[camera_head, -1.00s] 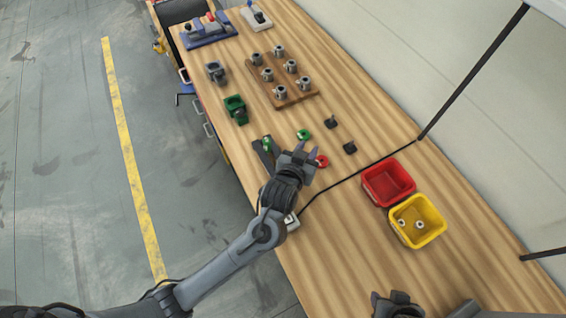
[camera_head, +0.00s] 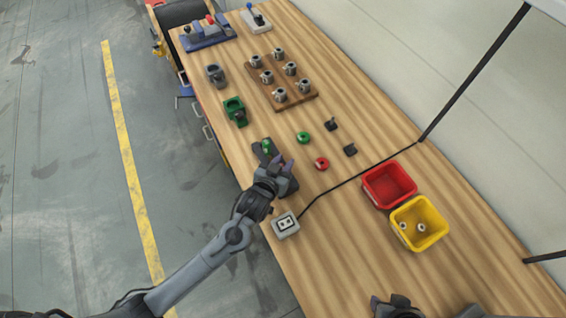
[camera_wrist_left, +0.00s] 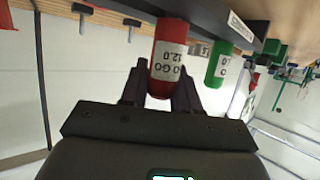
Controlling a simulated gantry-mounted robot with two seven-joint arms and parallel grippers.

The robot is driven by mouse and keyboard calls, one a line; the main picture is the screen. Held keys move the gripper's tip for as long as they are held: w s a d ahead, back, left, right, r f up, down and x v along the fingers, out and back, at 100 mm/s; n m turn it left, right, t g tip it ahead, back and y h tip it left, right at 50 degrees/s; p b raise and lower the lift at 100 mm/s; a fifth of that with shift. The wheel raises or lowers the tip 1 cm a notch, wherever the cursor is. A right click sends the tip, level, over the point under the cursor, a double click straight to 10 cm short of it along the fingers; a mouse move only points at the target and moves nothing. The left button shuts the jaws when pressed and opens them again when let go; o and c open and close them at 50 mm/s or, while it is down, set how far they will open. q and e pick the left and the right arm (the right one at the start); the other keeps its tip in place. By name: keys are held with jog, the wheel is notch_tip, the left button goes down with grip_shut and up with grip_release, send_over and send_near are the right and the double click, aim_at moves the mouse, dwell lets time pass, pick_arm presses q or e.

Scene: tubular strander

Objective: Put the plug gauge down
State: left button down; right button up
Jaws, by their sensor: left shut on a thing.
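The plug gauge is a red cylinder (camera_wrist_left: 167,60) marked as a 12.0 no-go in the left wrist view. My left gripper (camera_wrist_left: 162,76) is shut on it. Its far end is at the dark stand (camera_wrist_left: 205,12); I cannot tell whether it is seated. A green gauge (camera_wrist_left: 218,65) stands in the same stand beside it. In the head view my left gripper (camera_head: 283,163) is over the near part of the stand (camera_head: 259,152), with the green gauge (camera_head: 266,146) just beyond; the red gauge is hidden there. My right gripper (camera_head: 396,304) is at the bottom edge, its jaws unclear.
A green ring (camera_head: 303,137), a red ring (camera_head: 321,164) and two small black pieces (camera_head: 331,124) lie right of the stand. A grey box (camera_head: 285,224) with a cable is nearer. Red (camera_head: 389,185) and yellow (camera_head: 419,223) bins stand right. The near tabletop is clear.

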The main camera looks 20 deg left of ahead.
pick_arm(q)
jog(key=shift+f, duration=0.15)
jog(key=c, duration=0.8)
grip_release()
pick_arm(e)
jog(key=shift+d, duration=0.15)
